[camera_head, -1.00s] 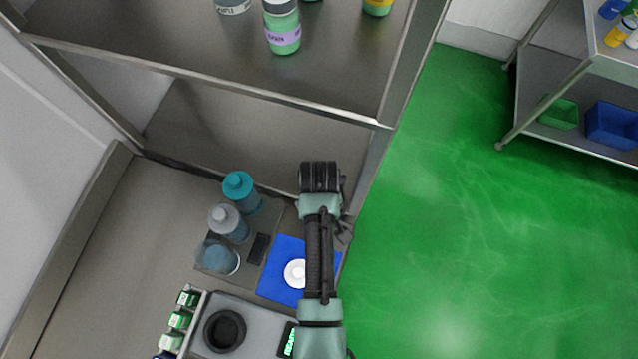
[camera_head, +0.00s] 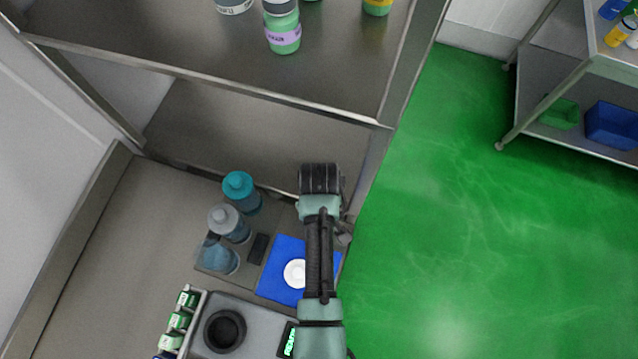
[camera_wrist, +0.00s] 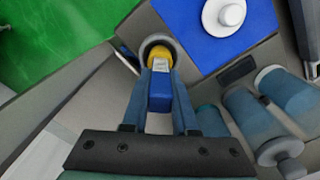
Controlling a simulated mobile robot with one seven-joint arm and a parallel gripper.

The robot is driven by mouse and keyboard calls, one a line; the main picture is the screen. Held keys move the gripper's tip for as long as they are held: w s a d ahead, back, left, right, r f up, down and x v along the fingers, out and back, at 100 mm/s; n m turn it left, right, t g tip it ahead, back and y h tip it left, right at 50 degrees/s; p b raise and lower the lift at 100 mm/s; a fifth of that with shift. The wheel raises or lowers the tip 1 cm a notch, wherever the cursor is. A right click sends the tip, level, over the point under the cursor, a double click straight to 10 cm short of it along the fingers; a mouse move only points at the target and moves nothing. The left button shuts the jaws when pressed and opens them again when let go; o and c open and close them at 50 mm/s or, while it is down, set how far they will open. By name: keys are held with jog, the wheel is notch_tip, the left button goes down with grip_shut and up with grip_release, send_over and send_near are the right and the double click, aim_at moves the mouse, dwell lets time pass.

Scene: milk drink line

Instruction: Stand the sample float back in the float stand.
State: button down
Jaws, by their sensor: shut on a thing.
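In the wrist view my gripper (camera_wrist: 160,70) is shut on the sample float (camera_wrist: 159,98), a small piece with a blue body and a yellow end with a pale label. The two fingers grip its sides. The yellow end lines up with the round mouth of a grey ring-shaped holder (camera_wrist: 158,37), which looks like the float stand. I cannot tell whether the end is inside the mouth or just above it. In the head view my arm hides the gripper, the float and the stand.
A blue mat (camera_head: 269,286) with a white round piece (camera_head: 295,272) lies beside my arm. Several bottles, one teal-capped (camera_head: 239,187), stand left of it. A grey device with a dark round well (camera_head: 225,331) is at the front. A shelf post (camera_head: 404,70) rises close by.

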jog(key=shift+f, duration=0.3)
jog(key=c, duration=1)
grip_release()
notch_tip(320, 180, up, 8)
jog(key=p, duration=0.8)
jog(key=shift+r, duration=1.55)
